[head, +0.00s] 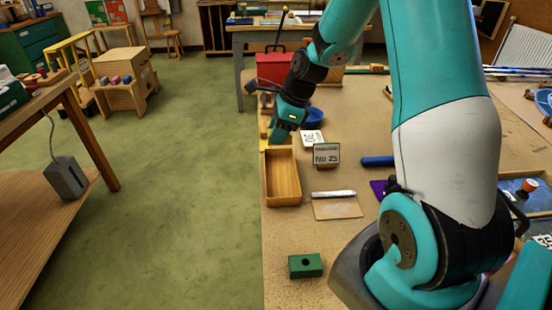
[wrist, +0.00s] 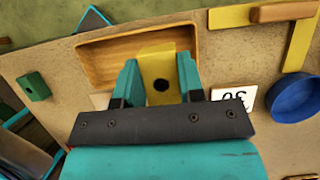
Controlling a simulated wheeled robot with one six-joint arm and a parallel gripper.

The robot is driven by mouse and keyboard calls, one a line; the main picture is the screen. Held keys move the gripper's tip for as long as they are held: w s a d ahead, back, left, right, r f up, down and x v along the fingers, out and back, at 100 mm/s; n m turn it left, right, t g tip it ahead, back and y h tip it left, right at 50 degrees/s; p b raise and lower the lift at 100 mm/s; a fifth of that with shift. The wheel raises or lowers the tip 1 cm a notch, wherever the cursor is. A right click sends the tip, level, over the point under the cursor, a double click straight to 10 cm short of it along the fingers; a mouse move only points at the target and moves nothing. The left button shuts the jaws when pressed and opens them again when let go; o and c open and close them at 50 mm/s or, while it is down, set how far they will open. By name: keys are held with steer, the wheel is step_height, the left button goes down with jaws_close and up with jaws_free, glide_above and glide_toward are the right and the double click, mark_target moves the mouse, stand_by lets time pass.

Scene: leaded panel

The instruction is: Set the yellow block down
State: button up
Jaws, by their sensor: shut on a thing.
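My gripper (wrist: 158,80) is shut on the yellow block (wrist: 158,66), which has a dark round hole in its face. One teal finger presses each side of it. In the wrist view the block overlaps the edge of the wooden tray (wrist: 97,62); I cannot tell its height above the bench. In the head view my gripper (head: 278,140) points down just beyond the far end of the empty-looking wooden tray (head: 283,178). The block is mostly hidden there by the gripper.
A green block (head: 306,265) sits at the near end of the bench (head: 345,278). A number card (head: 326,154), a blue bowl (wrist: 295,98) and a yellow strip (wrist: 299,44) lie near the tray. A red toolbox (head: 274,68) stands farther back. The bench's left edge runs close to the tray.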

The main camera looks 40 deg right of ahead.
step_height(320, 180, down, 9)
steer(key=shift+r, duration=0.2)
stand_by(0.3)
steer(key=o, duration=0.9)
steer(key=shift+f, duration=0.1)
steer(key=v, duration=1.2)
step_height(320, 180, up, 5)
steer(key=n, duration=0.8)
glide_above(273, 168)
steer(key=s+a, duration=0.5)
steer(key=a, duration=0.1)
steer(key=s+a+r+n+g, duration=0.1)
steer(key=s+a+r+n, duration=0.1)
steer(key=s+a+n, duration=0.6)
steer(key=s+a+r+n+g, duration=0.1)
steer(key=s+a+r+n, duration=0.2)
steer(key=s+a+n, duration=0.5)
steer(key=s+n, duration=0.3)
steer(key=n, duration=0.5)
steer(key=shift+a+r+y+b, duration=0.15)
steer(key=shift+r+y+b, duration=0.05)
steer(key=shift+y+b, duration=0.15)
